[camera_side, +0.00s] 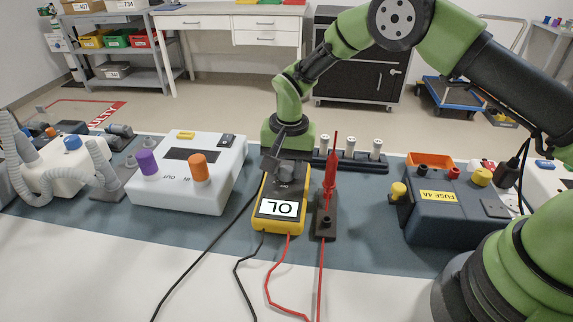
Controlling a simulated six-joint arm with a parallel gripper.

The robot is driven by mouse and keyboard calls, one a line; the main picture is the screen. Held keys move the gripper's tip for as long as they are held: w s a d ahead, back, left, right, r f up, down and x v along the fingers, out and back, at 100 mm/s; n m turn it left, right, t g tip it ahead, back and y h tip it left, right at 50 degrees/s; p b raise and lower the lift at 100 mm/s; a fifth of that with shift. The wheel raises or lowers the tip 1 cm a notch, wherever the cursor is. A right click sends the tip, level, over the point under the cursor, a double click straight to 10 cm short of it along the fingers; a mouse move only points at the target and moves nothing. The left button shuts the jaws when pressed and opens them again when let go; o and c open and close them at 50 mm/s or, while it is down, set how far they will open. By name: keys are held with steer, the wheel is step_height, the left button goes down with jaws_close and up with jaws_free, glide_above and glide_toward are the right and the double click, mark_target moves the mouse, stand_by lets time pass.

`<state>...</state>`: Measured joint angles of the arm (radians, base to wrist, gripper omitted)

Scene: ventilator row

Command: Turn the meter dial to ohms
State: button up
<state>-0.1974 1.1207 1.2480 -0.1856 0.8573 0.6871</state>
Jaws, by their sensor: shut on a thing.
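The yellow and black meter (268,222) lies on the blue-grey mat in the middle of the side view. Its white display (277,208) shows characters that look like "OL", upside down in this view. My gripper (285,172) reaches down over the far end of the meter and is shut on the grey dial (287,171). The gripper and arm partly cover the dial's surroundings, and the dial's markings are too small to read.
A red probe (331,170) stands upright in a dark holder (325,222) close right of the meter. A white ventilator box (188,203) is at left, a dark fuse box (440,222) at right. A rack of white-topped plugs (350,160) stands behind. Black and red leads run forward.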

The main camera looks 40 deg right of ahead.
mark_target(289, 169)
steer(key=shift+s, duration=0.1)
stand_by(0.4)
steer(key=o, duration=0.9)
steer(key=shift+o, duration=0.2)
step_height(289, 169, up, 9)
steer(key=shift+d+r, duration=0.1)
steer(key=shift+s+r, duration=0.1)
steer(key=shift+r, duration=0.3)
